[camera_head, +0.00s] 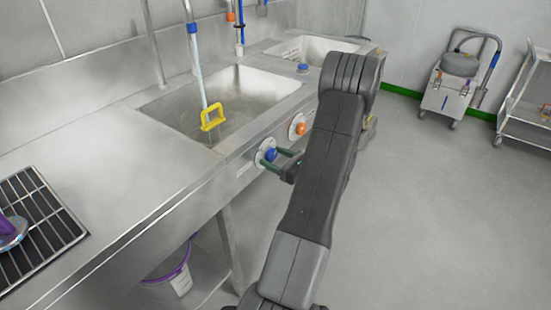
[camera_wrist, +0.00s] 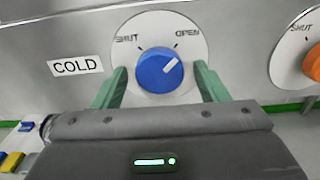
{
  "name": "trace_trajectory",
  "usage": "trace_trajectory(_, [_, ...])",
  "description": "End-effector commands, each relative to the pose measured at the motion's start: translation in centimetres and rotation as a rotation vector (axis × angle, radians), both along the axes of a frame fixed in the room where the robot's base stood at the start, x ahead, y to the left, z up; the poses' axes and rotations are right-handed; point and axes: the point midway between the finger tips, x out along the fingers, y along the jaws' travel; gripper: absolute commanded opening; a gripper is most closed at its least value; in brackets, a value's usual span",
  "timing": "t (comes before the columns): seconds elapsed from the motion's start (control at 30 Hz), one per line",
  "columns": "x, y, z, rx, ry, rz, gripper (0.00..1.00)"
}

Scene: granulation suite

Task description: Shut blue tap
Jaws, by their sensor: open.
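The blue tap (camera_wrist: 158,72) is a round knob on a white dial on the sink's front panel. Its white mark points up and right, toward the OPEN label, and a COLD label (camera_wrist: 75,66) is left of the dial. The blue tap also shows in the head view (camera_head: 271,154). My gripper (camera_wrist: 160,88) is open, with one green finger on each side of the knob's lower half. In the head view my gripper (camera_head: 282,160) reaches the panel from the right, partly hidden by my arm.
An orange tap (camera_wrist: 312,64) sits to the right on the same panel; it also shows in the head view (camera_head: 301,128). A wheeled unit (camera_head: 449,97) and cart (camera_head: 528,112) stand far right. The floor between is clear.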

Motion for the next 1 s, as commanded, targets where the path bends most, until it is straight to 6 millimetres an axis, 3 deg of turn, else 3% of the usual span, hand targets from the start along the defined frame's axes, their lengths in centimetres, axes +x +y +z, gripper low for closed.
trace_trajectory(0.07, [-0.01, -0.01, -0.01, 0.0, 0.0, 0.0, 0.67])
trace_trajectory(0.3, [-0.02, -0.02, -0.01, 0.0, 0.0, 0.0, 0.22])
trace_trajectory(0.67, [0.01, -0.04, -0.24, -0.031, -0.042, 0.0, 0.22])
trace_trajectory(1.0, [0.07, -0.1, -0.64, -0.172, -0.237, 0.0, 0.22])
